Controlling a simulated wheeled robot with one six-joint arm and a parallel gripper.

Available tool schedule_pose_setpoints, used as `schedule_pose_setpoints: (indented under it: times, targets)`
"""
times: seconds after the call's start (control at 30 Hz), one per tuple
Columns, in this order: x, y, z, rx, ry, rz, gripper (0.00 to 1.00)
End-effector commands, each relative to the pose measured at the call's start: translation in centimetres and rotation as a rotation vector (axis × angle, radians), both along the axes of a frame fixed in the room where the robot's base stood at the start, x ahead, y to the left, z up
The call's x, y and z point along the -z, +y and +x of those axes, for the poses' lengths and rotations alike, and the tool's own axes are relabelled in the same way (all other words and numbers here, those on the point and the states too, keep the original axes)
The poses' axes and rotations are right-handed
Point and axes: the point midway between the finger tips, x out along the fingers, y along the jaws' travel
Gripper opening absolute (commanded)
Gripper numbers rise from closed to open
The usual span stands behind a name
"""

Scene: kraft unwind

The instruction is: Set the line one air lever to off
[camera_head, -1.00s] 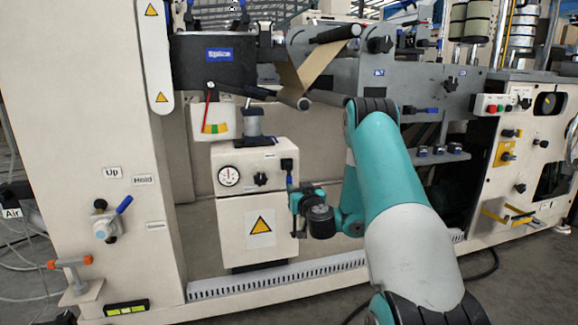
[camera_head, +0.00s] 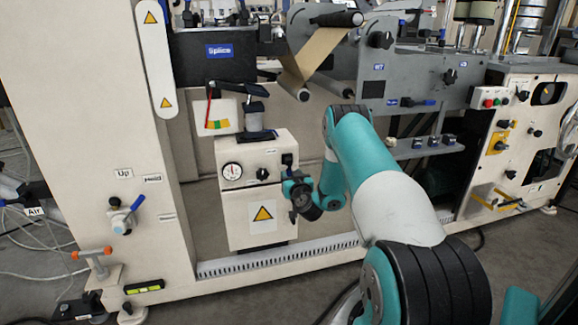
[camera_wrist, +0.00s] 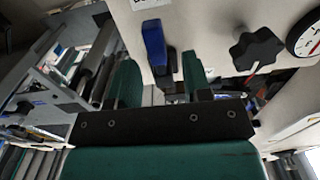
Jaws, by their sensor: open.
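A small blue-handled lever (camera_wrist: 154,46) sits on the pale cabinet front, close ahead of my gripper (camera_wrist: 163,82). In the head view, my gripper (camera_head: 293,192) is just in front of the cabinet's upper right edge, by a black fitting (camera_head: 287,159), and mostly covers this lever. In the wrist view the two green fingers are apart, with the blue handle between and beyond them. I see no clear contact. No label readable here says which one is line one air.
A round gauge (camera_head: 232,171) and a black knob (camera_head: 262,174) are on the cabinet left of my gripper; the knob also shows in the wrist view (camera_wrist: 257,48). A grey machine plate (camera_head: 400,75) overhangs at right.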

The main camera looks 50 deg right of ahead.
Motion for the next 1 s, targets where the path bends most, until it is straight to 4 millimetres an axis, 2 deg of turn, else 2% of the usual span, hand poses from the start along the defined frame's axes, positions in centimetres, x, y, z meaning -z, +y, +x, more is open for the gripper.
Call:
schedule_pose_setpoints:
  times: [0.07,0.37,0.8,0.87,1.0]
  targets:
    - [-0.5,-0.4,0.6,0.002,-0.002,-0.003,0.45]
    - [-0.1,-1.6,2.6,-0.001,0.000,-0.001,0.45]
    - [-0.1,-2.0,3.0,0.004,-0.002,0.001,0.45]
    - [-0.1,-2.0,2.9,0.004,-0.002,0.001,0.33]
    - [-0.1,-2.0,2.9,0.004,-0.002,0.001,0.01]
